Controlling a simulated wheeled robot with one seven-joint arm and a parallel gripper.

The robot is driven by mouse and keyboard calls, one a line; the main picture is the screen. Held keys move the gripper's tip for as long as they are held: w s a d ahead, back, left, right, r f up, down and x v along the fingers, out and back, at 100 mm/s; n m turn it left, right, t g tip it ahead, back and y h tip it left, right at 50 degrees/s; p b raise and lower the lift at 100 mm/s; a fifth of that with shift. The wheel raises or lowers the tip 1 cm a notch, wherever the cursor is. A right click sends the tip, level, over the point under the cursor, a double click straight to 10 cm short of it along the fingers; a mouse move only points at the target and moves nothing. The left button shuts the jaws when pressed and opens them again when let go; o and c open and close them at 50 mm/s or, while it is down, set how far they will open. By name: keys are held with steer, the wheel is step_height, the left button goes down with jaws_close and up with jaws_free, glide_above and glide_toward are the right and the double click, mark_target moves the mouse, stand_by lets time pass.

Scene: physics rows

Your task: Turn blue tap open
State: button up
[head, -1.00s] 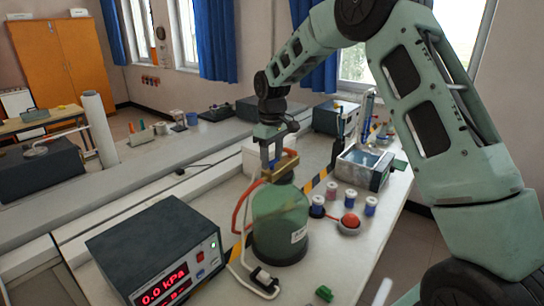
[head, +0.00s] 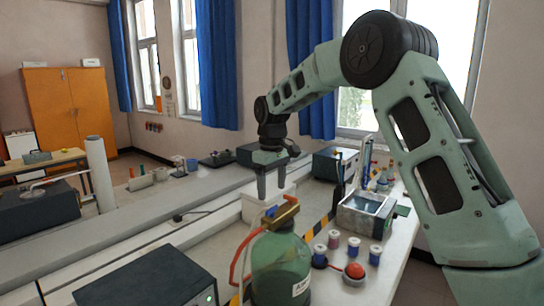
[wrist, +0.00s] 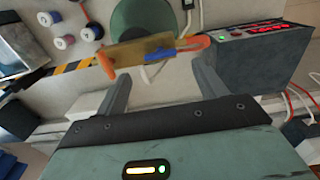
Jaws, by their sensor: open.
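The blue tap (wrist: 165,56) is a small blue lever on a brass block (wrist: 138,51) on top of a green bottle (wrist: 133,18). In the wrist view the lever lies roughly along the block, at its right part. In the head view the tap (head: 271,211) shows as a small blue spot at the left of the brass block (head: 284,213), above the green bottle (head: 281,265). My gripper (head: 271,191) is open and empty, pointing down just above the tap. In the wrist view my gripper (wrist: 162,78) has its fingers spread either side of the lever, apparently apart from it.
Orange tubing (head: 240,257) runs beside the bottle. A dark meter box (head: 150,285) stands at front left. Several small spools (head: 334,239), a red ball (head: 354,271) and a metal basin (head: 366,214) stand to the right.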

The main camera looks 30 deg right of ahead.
step_height(320, 180, up, 12)
steer(key=b, duration=0.1)
steer(key=shift+f, duration=0.15)
stand_by(0.5)
steer(key=s+a+f+n+b, duration=0.1)
steer(key=s+a+f+b, duration=0.1)
steer(key=s+a+f, duration=0.5)
steer(key=s+a+f+n+b, duration=0.1)
steer(key=s+a+f, duration=0.3)
steer(key=s+a, duration=0.7)
steer(key=s+a+f+b, duration=0.1)
steer(key=s+a+f, duration=0.1)
steer(key=s+f, duration=0.4)
steer(key=s+a+f+n+b, duration=0.1)
steer(key=s+f, duration=0.5)
steer(key=s, duration=0.8)
steer(key=shift+s+a+y, duration=0.3)
steer(key=shift+s+a, duration=0.1)
steer(key=shift+a, duration=0.05)
